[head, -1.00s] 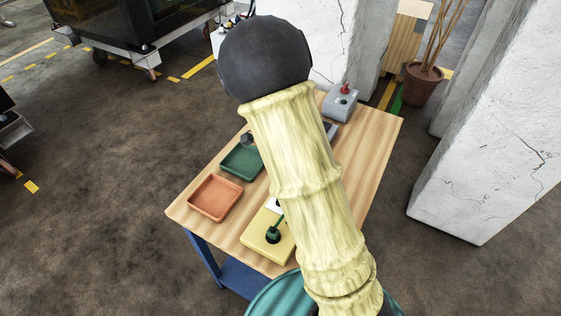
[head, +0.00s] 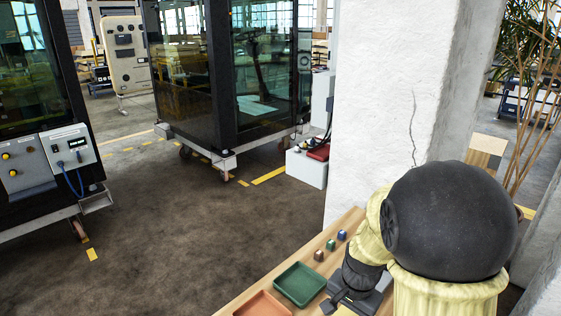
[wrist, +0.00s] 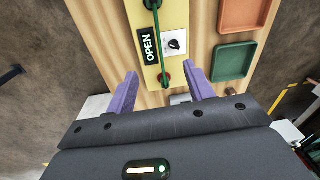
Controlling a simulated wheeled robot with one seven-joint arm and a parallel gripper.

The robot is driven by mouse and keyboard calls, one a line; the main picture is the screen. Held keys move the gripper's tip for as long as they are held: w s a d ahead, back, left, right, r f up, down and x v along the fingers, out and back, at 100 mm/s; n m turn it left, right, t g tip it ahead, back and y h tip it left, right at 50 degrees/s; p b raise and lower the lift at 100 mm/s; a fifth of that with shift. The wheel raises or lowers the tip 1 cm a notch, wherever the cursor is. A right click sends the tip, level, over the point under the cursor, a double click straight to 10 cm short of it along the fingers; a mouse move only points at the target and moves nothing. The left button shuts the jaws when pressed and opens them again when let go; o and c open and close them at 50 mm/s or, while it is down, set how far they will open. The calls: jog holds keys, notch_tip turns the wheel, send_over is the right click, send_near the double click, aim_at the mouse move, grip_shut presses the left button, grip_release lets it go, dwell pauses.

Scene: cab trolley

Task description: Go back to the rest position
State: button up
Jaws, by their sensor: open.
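My gripper (wrist: 161,88) is open, its two purple fingers apart with nothing between them. In the wrist view it is over the wooden table (wrist: 205,20), by the lower end of a yellow panel (wrist: 178,14). In the head view my folded arm hides much of the table, and the gripper is only partly seen, low in the picture.
A green tray (head: 300,283) and an orange tray (head: 262,305) sit on the table. Three small blocks (head: 331,244) stand behind them. A white pillar (head: 385,90) rises close behind the table. Cabs on trolleys (head: 215,75) stand further back; open floor (head: 170,235) lies left.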

jog(key=s+r+n+t, duration=0.1)
jog(key=s+r+n, duration=0.1)
jog(key=s+n, duration=0.5)
jog(key=shift+a+r+n+t, duration=0.15)
jog(key=shift+r+n+t, duration=0.2)
jog(key=shift+n, duration=0.15)
